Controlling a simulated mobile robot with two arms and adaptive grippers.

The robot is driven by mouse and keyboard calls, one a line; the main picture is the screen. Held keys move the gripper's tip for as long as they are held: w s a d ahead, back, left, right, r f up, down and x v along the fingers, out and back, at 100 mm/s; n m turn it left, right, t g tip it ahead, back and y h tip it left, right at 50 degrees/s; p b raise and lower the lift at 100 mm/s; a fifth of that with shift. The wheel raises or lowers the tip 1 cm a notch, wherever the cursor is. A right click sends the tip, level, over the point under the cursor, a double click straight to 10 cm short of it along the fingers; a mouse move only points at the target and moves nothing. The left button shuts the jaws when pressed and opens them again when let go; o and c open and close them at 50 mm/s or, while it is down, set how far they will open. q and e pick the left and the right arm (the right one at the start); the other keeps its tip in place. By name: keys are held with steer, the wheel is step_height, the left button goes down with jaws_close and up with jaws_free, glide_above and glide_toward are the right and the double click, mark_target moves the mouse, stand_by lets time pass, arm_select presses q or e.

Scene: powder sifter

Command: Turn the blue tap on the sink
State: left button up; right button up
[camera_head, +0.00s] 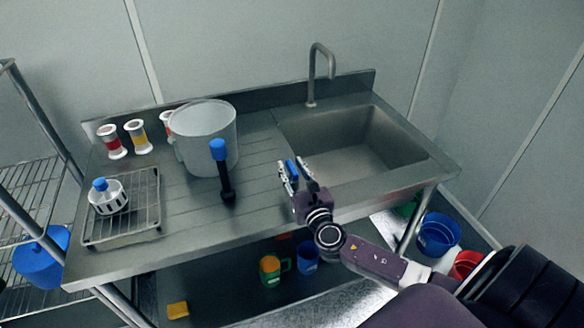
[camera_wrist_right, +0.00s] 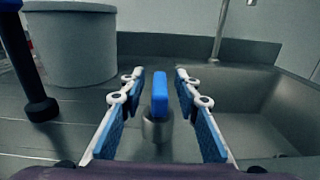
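The blue tap (camera_wrist_right: 160,93) is a small upright blue handle on a short metal base, on the counter just left of the sink basin. In the head view the blue tap (camera_head: 291,168) shows between my right fingers. My right gripper (camera_head: 294,164) is open around it. In the right wrist view the gripper (camera_wrist_right: 159,76) has one finger on each side of the handle, with a gap on both sides. The sink (camera_head: 360,148) has a tall curved metal spout (camera_head: 312,75) at its back edge. My left gripper is not in view.
A large pale bucket (camera_head: 205,140) and an upright black tool with a blue top (camera_head: 219,150) stand left of the tap. A wire rack (camera_head: 150,205) holds a white strainer-like item (camera_head: 108,197). Several small jars (camera_head: 138,136) stand at the back. The basin looks empty.

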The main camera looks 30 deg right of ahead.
jaws_close()
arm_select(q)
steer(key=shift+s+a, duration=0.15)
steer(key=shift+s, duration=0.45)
